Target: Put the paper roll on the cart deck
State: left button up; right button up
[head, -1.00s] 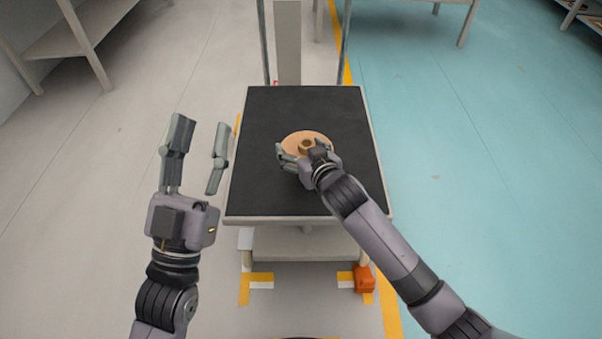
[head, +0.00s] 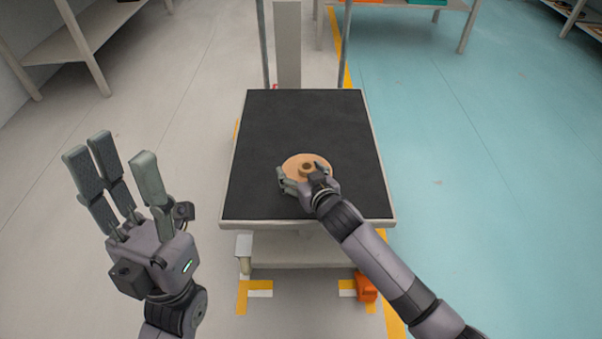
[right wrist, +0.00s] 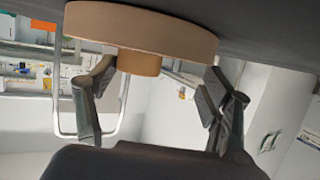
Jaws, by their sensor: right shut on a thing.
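The paper roll (head: 296,161) is a tan disc with a brown core, lying flat over the black cart deck (head: 300,115), right of the middle and toward the near half. My right gripper (head: 303,176) is shut on the roll from the near side. In the right wrist view the roll (right wrist: 140,27) is at the top against the dark deck, with the gripper's fingers (right wrist: 155,90) on either side. I cannot tell whether the roll touches the deck. My left gripper (head: 115,180) is open and empty, left of the cart.
The deck is otherwise bare. An upright post (head: 288,45) with grey rails stands at the cart's far end. An orange block (head: 366,287) is low at the near right. Shelves (head: 85,40) stand at the back left. Floor on both sides is clear.

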jog(key=o, duration=1.3)
